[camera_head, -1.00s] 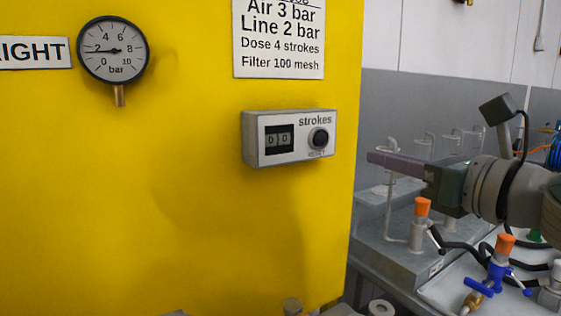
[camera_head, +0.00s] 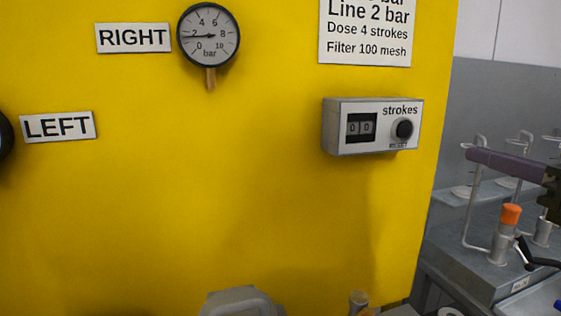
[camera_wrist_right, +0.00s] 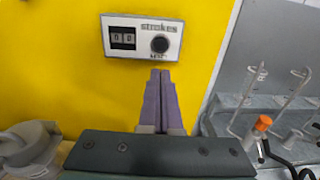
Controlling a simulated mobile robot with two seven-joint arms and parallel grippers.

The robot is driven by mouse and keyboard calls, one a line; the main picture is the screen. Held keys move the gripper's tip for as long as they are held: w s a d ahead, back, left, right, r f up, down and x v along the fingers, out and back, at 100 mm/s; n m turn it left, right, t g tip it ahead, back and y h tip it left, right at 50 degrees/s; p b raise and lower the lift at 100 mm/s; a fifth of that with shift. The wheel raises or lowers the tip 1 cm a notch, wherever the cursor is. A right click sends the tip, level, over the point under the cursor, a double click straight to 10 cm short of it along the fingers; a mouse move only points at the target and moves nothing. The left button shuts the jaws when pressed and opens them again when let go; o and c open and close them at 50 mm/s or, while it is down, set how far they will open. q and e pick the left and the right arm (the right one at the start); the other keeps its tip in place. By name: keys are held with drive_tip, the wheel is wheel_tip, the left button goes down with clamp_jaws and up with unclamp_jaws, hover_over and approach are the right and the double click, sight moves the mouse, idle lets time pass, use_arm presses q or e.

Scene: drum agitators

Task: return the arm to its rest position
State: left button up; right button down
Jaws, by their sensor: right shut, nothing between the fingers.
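My right gripper (camera_head: 490,160) shows at the right edge of the head view, with purple fingers pointing left, in front of the grey bench area. In the right wrist view its two purple fingers (camera_wrist_right: 160,75) lie together, shut and empty. They point toward the strokes counter (camera_wrist_right: 142,38), whose lower edge appears just above the fingertips. In the head view the counter (camera_head: 372,127) reads 00 and has a black reset knob (camera_head: 404,129). The gripper is to the right of the counter and apart from it. My left gripper is not in view.
A yellow panel (camera_head: 230,170) fills most of the head view, with a pressure gauge (camera_head: 208,36), a RIGHT label (camera_head: 133,38), a LEFT label (camera_head: 58,126) and a printed sign (camera_head: 366,32). An orange-capped valve (camera_head: 510,216) and wire hooks stand on the grey bench at right.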

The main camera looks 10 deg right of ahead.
drive_tip(key=s+a+f+m+g+h, duration=0.1)
drive_tip(key=s+f+m+g+h, duration=0.25)
drive_tip(key=s+f+m, duration=0.6)
drive_tip(key=s+a+f+m+g+h, duration=0.1)
drive_tip(key=s+f+m+g+h, duration=0.2)
drive_tip(key=m, duration=1.2)
drive_tip(key=s+a+f+m+g+y, duration=0.3)
drive_tip(key=s+a+m+g, duration=0.15)
drive_tip(key=a, duration=0.25)
drive_tip(key=s+a+f+m+g+y, duration=0.3)
drive_tip(key=s+a+m, duration=0.3)
drive_tip(key=a, duration=0.1)
wheel_tip(320, 180, up, 31)
drive_tip(key=p, duration=3.1)
drive_tip(key=shift+d+f+n, duration=0.15)
drive_tip(key=shift+d+n, duration=0.1)
drive_tip(key=shift+n, duration=0.05)
drive_tip(key=shift+f, duration=0.1)
